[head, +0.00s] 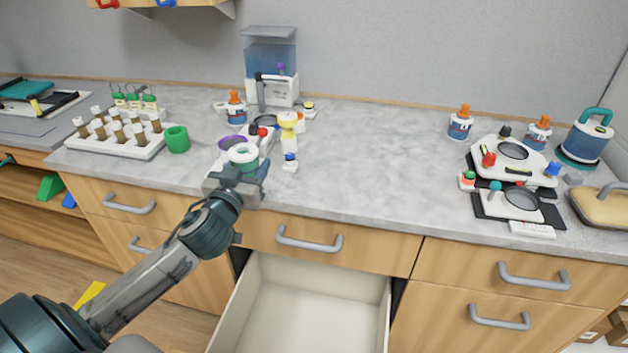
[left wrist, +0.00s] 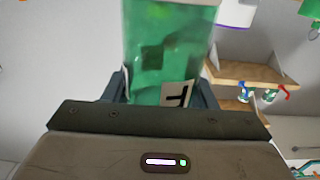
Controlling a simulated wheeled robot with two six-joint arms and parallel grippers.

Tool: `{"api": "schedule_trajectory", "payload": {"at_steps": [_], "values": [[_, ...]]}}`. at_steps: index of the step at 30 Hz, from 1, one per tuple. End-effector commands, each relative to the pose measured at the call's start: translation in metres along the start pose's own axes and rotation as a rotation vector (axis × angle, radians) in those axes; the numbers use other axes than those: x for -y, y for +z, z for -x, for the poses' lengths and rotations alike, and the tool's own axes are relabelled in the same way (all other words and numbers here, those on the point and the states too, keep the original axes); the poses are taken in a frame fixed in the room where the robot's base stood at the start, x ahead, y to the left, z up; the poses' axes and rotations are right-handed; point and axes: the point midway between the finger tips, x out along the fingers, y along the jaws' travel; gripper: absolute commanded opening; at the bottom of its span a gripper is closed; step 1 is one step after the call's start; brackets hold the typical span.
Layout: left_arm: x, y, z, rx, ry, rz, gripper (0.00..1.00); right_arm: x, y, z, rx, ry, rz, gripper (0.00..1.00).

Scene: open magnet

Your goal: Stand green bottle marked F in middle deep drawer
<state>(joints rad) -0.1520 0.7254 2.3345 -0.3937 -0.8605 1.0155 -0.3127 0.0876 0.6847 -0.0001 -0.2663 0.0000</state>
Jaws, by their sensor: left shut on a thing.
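My left gripper (head: 245,172) is shut on a green bottle (head: 243,155) and holds it up near the counter's front edge, left of the open drawer. In the left wrist view the green translucent bottle (left wrist: 165,45) stands between the fingers of my left gripper (left wrist: 163,88). A white label with a black letter (left wrist: 177,95) shows low on it, partly hidden, so I cannot read it fully. The middle deep drawer (head: 302,315) is pulled open below the counter, and its visible floor is bare. My right gripper is not in view.
On the counter (head: 370,170) near the gripper are a rack of brown vials (head: 115,140), a green cup (head: 177,139), a yellow-topped item (head: 288,122) and a water tank (head: 271,65). Balances (head: 513,160) stand at right. The counter's middle is clear.

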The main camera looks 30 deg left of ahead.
Motion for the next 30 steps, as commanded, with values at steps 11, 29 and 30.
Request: {"api": "schedule_trajectory", "payload": {"at_steps": [11,29,30], "values": [[-0.035,0.001,-0.027,-0.002,0.002,0.010,0.18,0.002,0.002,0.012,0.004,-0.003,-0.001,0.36],[-0.114,0.011,-0.091,-0.001,0.003,0.004,0.18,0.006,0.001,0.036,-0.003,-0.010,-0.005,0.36],[-0.117,0.011,-0.094,-0.002,0.003,0.004,0.18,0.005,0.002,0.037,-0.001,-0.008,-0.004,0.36]]}}
